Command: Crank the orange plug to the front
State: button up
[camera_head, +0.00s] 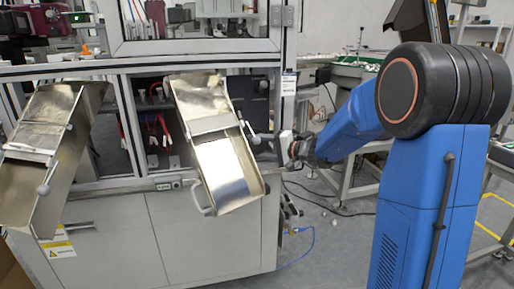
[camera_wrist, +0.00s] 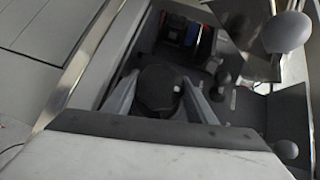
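No orange plug can be made out in either view. My gripper (camera_head: 266,137) is beside the right side of the right metal chute (camera_head: 225,170), close to a small ball-ended lever (camera_head: 246,129). In the wrist view, the two grey fingers of my gripper (camera_wrist: 158,95) stand apart with a dark rounded thing (camera_wrist: 158,88) between their tips. I cannot tell whether they touch it. Grey ball knobs show at the upper right (camera_wrist: 286,31) and lower right (camera_wrist: 286,149) of the wrist view.
A second metal chute (camera_head: 45,150) with a similar lever is at the left. Both chutes slope out from a framed machine cabinet (camera_head: 150,235). A bench (camera_head: 358,187) stands behind my arm. A blue hose (camera_head: 300,250) lies near the cabinet's lower right corner. Grey floor is open in front.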

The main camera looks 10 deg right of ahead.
jog(key=shift+c, duration=0.7)
jog(key=shift+f+m+y, duration=0.15)
jog(key=shift+m+y, duration=0.15)
jog(key=shift+y, duration=0.1)
jog(key=m+t+y, duration=0.1)
jog(key=m+t, duration=0.1)
jog(key=shift+m+y, duration=0.3)
jog(key=shift+m, duration=0.1)
jog(key=o, duration=1.1)
jog(key=shift+c, duration=0.2)
